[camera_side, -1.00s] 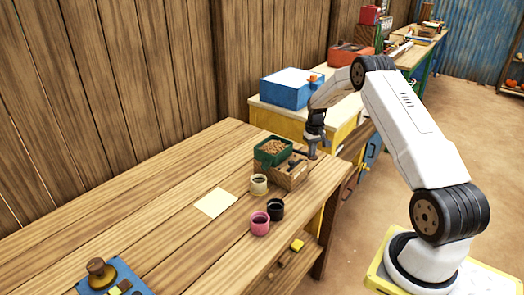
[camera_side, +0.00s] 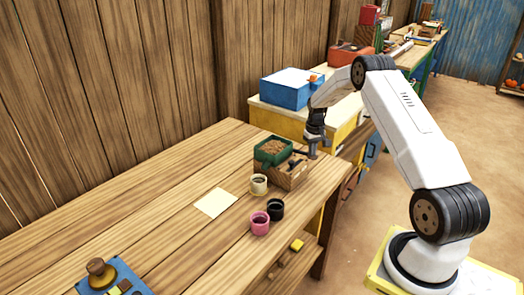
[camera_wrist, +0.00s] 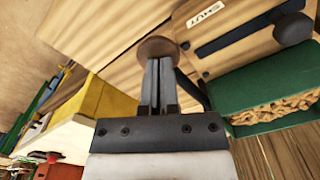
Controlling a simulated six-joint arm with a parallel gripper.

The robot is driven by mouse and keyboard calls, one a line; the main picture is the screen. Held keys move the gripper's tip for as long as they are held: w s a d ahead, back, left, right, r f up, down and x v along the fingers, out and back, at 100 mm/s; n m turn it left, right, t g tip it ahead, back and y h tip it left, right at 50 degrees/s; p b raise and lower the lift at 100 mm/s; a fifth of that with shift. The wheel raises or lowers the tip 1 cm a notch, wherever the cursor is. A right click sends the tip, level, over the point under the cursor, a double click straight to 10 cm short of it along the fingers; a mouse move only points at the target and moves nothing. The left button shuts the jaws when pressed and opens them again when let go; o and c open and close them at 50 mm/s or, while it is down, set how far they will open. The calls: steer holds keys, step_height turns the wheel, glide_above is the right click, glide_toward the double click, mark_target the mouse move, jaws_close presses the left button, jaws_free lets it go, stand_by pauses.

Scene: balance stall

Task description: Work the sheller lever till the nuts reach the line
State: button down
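The sheller is a wooden box (camera_side: 293,179) at the bench's far right end, with a green hopper (camera_side: 262,158) of brown nuts (camera_side: 272,147) on top. In the wrist view, the hopper (camera_wrist: 235,94) and nuts (camera_wrist: 285,112) are at the right. My gripper (camera_side: 312,153) is beside the box. In the wrist view, its fingers (camera_wrist: 158,62) are close together on the lever's round brown knob (camera_wrist: 157,47); a dark lever bar (camera_wrist: 190,87) runs beside them. A cream cup (camera_side: 259,190) stands at the box's front; its fill level and any line are too small to read.
A black cup (camera_side: 276,213) and pink cup (camera_side: 260,228) stand nearby, with a pale paper sheet (camera_side: 214,203) to the left. The wrist view shows a dark slide with a knob (camera_wrist: 292,29) and a small label (camera_wrist: 203,13).

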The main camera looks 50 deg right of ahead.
steer(key=shift+w+r, duration=0.15)
steer(key=shift+r, duration=1.3)
steer(key=shift+w+r, duration=0.1)
steer(key=shift+r, duration=1.35)
steer(key=shift+f, duration=0.15)
steer(key=shift+f, duration=0.35)
steer(key=shift+f, duration=0.35)
